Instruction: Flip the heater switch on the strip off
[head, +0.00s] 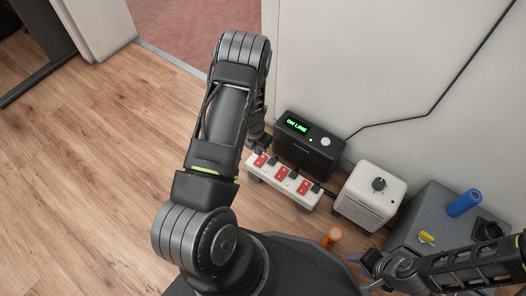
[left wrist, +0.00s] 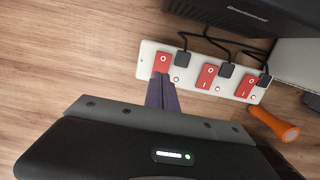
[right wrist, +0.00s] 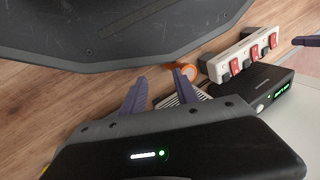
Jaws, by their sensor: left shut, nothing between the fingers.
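The white power strip (head: 284,183) lies on the floor with three red rocker switches and black plugs. It also shows in the left wrist view (left wrist: 190,73) and the right wrist view (right wrist: 243,52). I cannot tell which switch is the heater's. My left gripper (left wrist: 161,78) is shut and empty, its tips at the lower edge of the leftmost red switch (left wrist: 162,61) in that view. The tips hide part of this switch; I cannot tell whether they touch it. My right gripper (right wrist: 160,78) is open and empty, away from the strip.
A black box with a green "ON LINE" display (head: 308,144) stands behind the strip. A white box with a knob (head: 369,196) stands right of it. An orange cylinder (head: 332,237) is in front. A grey box (head: 435,215) bears a blue cylinder (head: 464,203). Floor at left is clear.

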